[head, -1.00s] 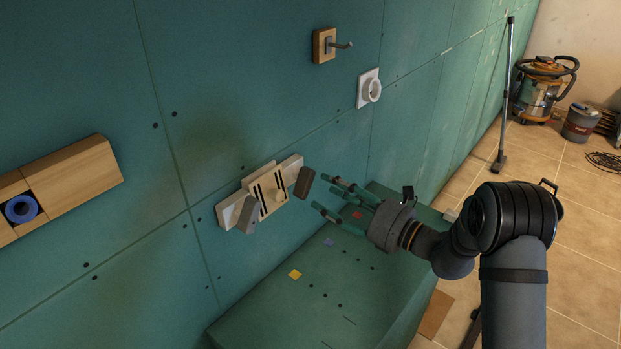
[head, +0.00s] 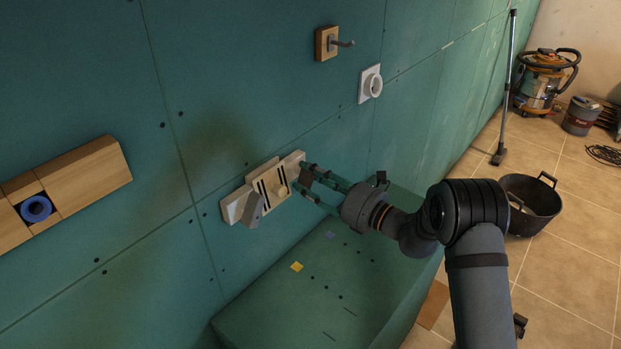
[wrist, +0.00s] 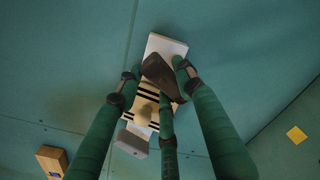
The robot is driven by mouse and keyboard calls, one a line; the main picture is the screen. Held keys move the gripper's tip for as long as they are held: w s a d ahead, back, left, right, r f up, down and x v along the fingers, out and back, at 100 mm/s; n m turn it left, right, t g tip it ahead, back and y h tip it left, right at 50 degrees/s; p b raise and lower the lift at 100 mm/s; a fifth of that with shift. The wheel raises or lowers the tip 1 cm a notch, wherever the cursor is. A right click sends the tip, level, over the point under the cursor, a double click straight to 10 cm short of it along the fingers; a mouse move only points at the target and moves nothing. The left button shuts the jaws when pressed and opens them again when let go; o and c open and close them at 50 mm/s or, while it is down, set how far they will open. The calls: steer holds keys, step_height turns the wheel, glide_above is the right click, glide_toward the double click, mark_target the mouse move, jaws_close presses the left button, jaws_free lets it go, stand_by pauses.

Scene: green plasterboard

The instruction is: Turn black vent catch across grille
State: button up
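The vent grille (head: 268,187) is a pale plate with black slots and a round knob (head: 282,190), fixed to the green wall. The black catch (head: 305,181), dark brown-black, is at its right end; in the wrist view the catch (wrist: 160,73) slants over the white end piece (wrist: 167,45). A grey catch (head: 252,209) is at the left end and also shows in the wrist view (wrist: 131,144). My gripper (head: 304,177) has its green fingers spread, with the black catch between the fingertips (wrist: 157,82). I cannot tell whether they touch it.
A green box ledge (head: 290,310) with a yellow square (head: 297,267) is below the grille. A white round fitting (head: 371,84) and a wood-backed hook (head: 328,43) are above right. A wooden block with a blue ring (head: 37,209) is at left.

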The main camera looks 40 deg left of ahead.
steer(key=c, duration=0.8)
steer(key=shift+m+p, duration=0.35)
steer(key=shift+m, duration=0.05)
steer(key=shift+r+m+p, duration=0.2)
steer(key=shift+m+p, duration=0.55)
steer(key=shift+m, duration=0.25)
steer(key=m+p, duration=0.2)
steer(key=m, duration=0.1)
steer(key=shift+r+m, duration=0.1)
steer(key=shift+m, duration=0.3)
steer(key=m+p, duration=0.2)
steer(key=m, duration=0.3)
steer(key=shift+w+p, duration=0.2)
steer(key=shift+p, duration=0.2)
steer(key=shift+m, duration=0.4)
steer(key=shift+d, duration=0.1)
steer(key=o, duration=1.1)
